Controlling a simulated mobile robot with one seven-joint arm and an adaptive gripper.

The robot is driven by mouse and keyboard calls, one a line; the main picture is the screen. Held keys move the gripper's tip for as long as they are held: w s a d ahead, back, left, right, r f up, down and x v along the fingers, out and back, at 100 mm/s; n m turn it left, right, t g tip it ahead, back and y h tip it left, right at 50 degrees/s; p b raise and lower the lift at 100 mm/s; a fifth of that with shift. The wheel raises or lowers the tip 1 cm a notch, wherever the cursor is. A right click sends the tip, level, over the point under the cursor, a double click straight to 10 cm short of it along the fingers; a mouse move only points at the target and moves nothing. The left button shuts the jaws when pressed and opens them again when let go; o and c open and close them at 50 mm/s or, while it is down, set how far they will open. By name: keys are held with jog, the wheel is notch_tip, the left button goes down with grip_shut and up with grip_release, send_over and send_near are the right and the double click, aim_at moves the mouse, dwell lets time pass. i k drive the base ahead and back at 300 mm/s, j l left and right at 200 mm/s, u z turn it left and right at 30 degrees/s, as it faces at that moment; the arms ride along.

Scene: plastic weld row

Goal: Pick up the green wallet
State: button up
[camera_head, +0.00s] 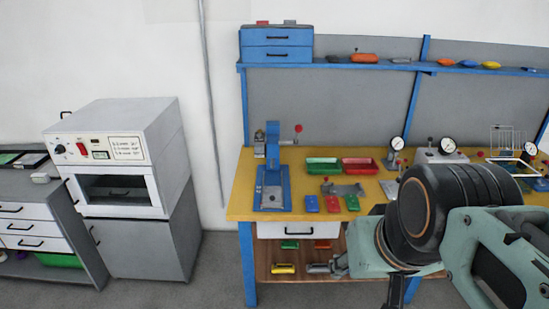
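No item is clearly recognisable as a wallet. A small flat green item (352,202) lies on the yellow workbench top (240,200), right of similar blue (312,203) and red (332,203) items. Another small green item (290,244) is on the wooden shelf under the bench. I cannot tell which, if either, is the wallet. My arm fills the lower right, in front of the bench. A small grey part at its left end looks like my gripper (340,265); its fingers are too small and partly hidden to show their state.
A blue press (272,185) stands at the bench's left end. Green (323,165) and red (360,165) trays lie behind the small items. Dial gauges stand to the right. A grey oven (115,150) on a cabinet stands left, with floor (215,265) between.

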aim_at(352, 204)
jog(key=i+z, duration=0.3)
jog(key=i, duration=0.2)
jog(key=i+z, duration=0.25)
jog(key=i, duration=0.2)
jog(key=i+j+z, duration=0.3)
jog(key=i, duration=0.15)
jog(key=i+j+z, duration=0.25)
jog(key=i, duration=0.2)
